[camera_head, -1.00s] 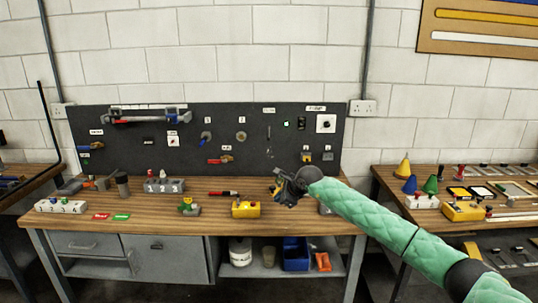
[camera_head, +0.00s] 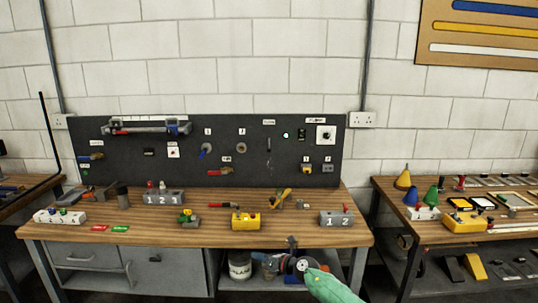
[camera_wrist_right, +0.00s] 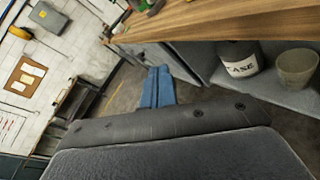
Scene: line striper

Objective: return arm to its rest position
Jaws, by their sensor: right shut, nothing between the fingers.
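My right arm, in a green quilted sleeve (camera_head: 330,288), comes in from the bottom of the head view. My right gripper (camera_head: 270,264) is low, in front of the shelf space under the middle bench and below the front edge of its top. Its blue fingers (camera_wrist_right: 160,75) are together in the right wrist view, with nothing held between them. My left arm and gripper are not in view.
A white canister (camera_head: 240,266) stands on the shelf below, near a cup (camera_wrist_right: 297,68). A second bench (camera_head: 480,232) is at right.

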